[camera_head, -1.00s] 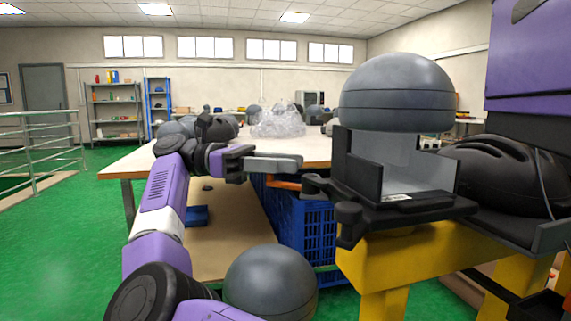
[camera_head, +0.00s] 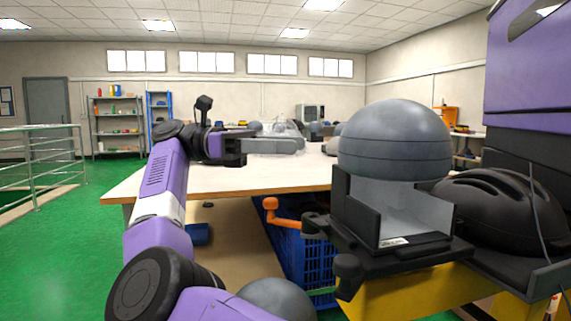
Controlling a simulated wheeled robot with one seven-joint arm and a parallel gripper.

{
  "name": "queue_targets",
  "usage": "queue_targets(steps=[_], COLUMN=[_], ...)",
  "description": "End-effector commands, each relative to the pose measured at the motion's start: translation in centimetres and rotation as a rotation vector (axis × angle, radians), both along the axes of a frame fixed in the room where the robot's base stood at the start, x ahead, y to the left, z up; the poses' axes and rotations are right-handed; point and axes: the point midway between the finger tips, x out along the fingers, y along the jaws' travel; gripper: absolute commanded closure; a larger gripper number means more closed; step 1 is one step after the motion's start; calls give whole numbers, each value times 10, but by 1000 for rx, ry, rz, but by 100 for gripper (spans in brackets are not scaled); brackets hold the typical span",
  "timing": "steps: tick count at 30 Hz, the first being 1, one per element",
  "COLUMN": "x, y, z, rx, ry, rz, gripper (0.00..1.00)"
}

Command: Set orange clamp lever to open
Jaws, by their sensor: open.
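The orange clamp lever (camera_head: 284,220) shows its round knob at the upper left, and its arm runs right toward the black clamp. The black clamp (camera_head: 318,226) is on the left side of the black holder (camera_head: 385,237) under the grey dome (camera_head: 396,141). My gripper (camera_head: 298,146) is above the lever, apart from it, with its grey fingers pointing right toward the dome. It is open and holds nothing visible. The fingers overlap in this side-on view, so the gap between them is hard to see.
A white-topped table (camera_head: 190,182) stands behind the lever, with a blue crate (camera_head: 308,258) below. A black helmet (camera_head: 495,205) sits right of the dome, close to a purple and black column (camera_head: 535,80). Another grey dome (camera_head: 275,300) is low in front.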

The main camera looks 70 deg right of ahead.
Motion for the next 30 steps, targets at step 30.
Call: queue_targets(steps=[30], x=[0], y=[0], z=[93], rx=[1], ry=[0], rz=[0], gripper=[77])
